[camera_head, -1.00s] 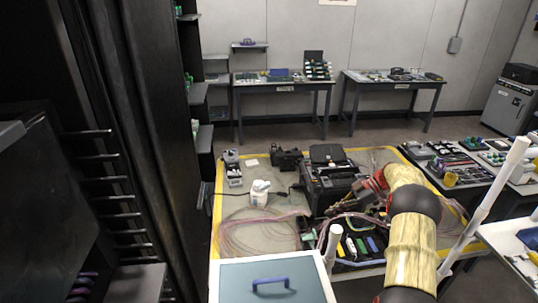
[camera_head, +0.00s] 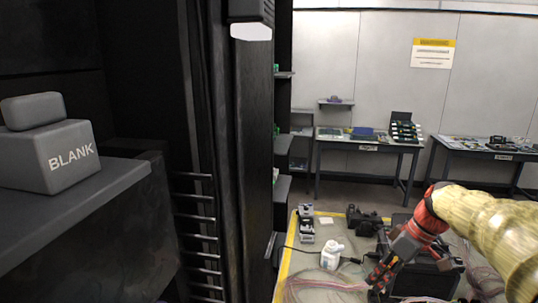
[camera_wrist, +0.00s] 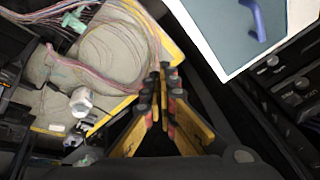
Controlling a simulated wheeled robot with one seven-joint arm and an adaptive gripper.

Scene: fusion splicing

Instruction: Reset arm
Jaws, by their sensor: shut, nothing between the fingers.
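My gripper (camera_head: 378,284) is shut and empty, at the lower right in the head view, above the splicing table. In the wrist view my gripper (camera_wrist: 163,72) shows its two fingers together, pointing up the picture, with nothing between them. My yellowish arm enters from the right edge of the head view. The black splicer case (camera_head: 430,278) is partly hidden behind my gripper and arm.
A white bottle (camera_head: 331,256) and a small grey holder (camera_head: 306,226) stand on the yellow-edged table (camera_head: 287,262). Fibre coils (camera_wrist: 100,50) lie on it. A black cabinet (camera_head: 255,130) rises at left, beside a grey block marked BLANK (camera_head: 62,155). Two benches stand by the wall.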

